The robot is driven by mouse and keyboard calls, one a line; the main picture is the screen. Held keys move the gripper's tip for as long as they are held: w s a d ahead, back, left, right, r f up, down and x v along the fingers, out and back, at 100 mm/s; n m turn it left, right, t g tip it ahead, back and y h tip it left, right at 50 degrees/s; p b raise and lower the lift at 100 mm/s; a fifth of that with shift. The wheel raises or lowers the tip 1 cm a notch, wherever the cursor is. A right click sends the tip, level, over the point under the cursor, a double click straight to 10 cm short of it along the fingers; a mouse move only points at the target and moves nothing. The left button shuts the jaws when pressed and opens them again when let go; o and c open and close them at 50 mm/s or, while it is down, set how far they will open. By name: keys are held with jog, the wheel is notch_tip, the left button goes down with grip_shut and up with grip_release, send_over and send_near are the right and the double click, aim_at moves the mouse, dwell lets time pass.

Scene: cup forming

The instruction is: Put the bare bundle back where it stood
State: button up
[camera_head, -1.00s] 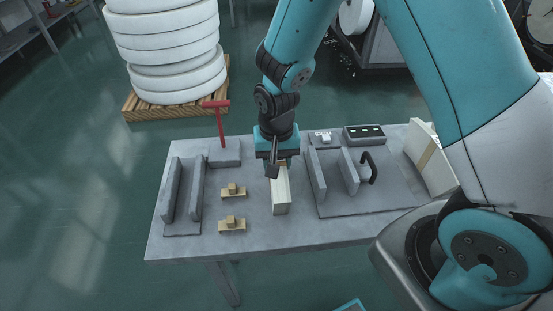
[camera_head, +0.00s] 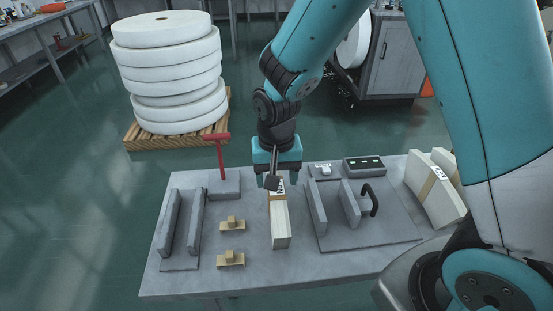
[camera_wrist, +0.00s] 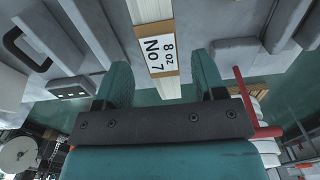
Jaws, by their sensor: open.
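A pale paper bundle (camera_head: 280,225) lies lengthwise on the middle of the grey table. It has a brown band and a white label near its far end; the wrist view shows the label (camera_wrist: 160,53) reading "8 oz. No 7". No bare bundle can be made out. My gripper (camera_head: 276,181) is open and empty, over the bundle's far end. In the wrist view its two fingers lie on either side of the bundle with gaps between. More pale bundles (camera_head: 422,194) with brown bands stand at the table's right end; the label on one is visible.
Right of the bundle is a grey fixture (camera_head: 375,235) with upright plates and a black handle (camera_head: 371,199). A black box (camera_head: 364,166) sits behind it. To the left are two small tan blocks (camera_head: 231,258), a grey channel (camera_head: 180,263) and a red T-handle (camera_head: 220,157).

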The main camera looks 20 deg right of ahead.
notch_tip(320, 180, up, 6)
jog(key=shift+f, duration=0.1)
jog(key=s+a+r+n+y, duration=0.2)
jog(key=s+r+n, duration=0.3)
jog(key=s, duration=0.4)
jog(key=s+a+r+n+y, duration=0.2)
jog(key=s+r+n, duration=0.3)
jog(key=s, duration=0.4)
jog(key=shift+s+a+r+n, duration=0.3)
jog(key=shift+r+n, duration=0.1)
jog(key=shift+r, duration=0.25)
